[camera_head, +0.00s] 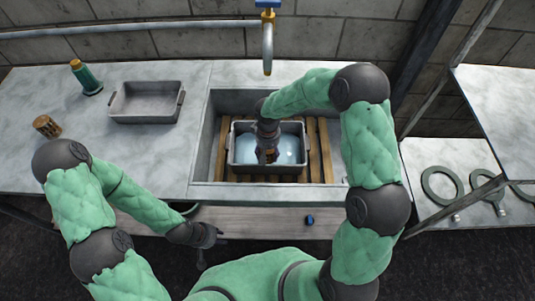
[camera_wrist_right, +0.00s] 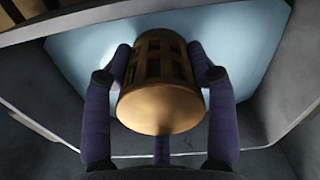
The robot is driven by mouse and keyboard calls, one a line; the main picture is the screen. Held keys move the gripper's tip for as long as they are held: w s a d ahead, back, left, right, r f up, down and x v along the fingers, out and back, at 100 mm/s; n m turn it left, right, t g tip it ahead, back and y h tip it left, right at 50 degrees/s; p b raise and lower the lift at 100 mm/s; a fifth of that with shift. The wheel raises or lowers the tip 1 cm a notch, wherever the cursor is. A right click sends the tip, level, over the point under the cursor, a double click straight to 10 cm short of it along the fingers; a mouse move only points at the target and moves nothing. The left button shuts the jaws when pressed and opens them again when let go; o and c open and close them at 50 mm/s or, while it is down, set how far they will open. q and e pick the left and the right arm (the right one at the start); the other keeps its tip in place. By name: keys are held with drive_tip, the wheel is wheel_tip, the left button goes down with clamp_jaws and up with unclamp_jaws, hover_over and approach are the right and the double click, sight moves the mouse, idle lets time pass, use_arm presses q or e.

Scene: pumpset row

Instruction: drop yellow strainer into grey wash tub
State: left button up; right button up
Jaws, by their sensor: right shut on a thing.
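A golden-yellow slotted cylinder, the yellow strainer (camera_wrist_right: 165,85), is held between the fingers of my right gripper (camera_wrist_right: 163,68) in the right wrist view. In the head view my right gripper (camera_head: 267,152) points down inside the grey wash tub (camera_head: 234,160), over pale blue water. The strainer is mostly hidden there by the gripper, and I cannot tell whether it touches the water. The tub stands on wooden slats in the sink. My left gripper (camera_head: 207,236) is low over the front ledge, away from the tub; its fingers are too dark to read.
On the left counter stand an empty grey tray (camera_head: 146,115), a green bottle with a yellow top (camera_head: 86,78) and a brown slotted cylinder (camera_head: 47,126). A small blue part (camera_head: 309,220) lies on the front ledge.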

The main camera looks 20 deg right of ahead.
drive_tip(key=shift+w, duration=0.1)
drive_tip(key=shift+f, duration=0.15)
drive_tip(key=shift+f+b, duration=0.3)
drive_tip(key=shift+f, duration=0.05)
drive_tip(key=shift+f, duration=0.2)
drive_tip(key=o, duration=1.4)
drive_tip(key=shift+r, duration=0.1)
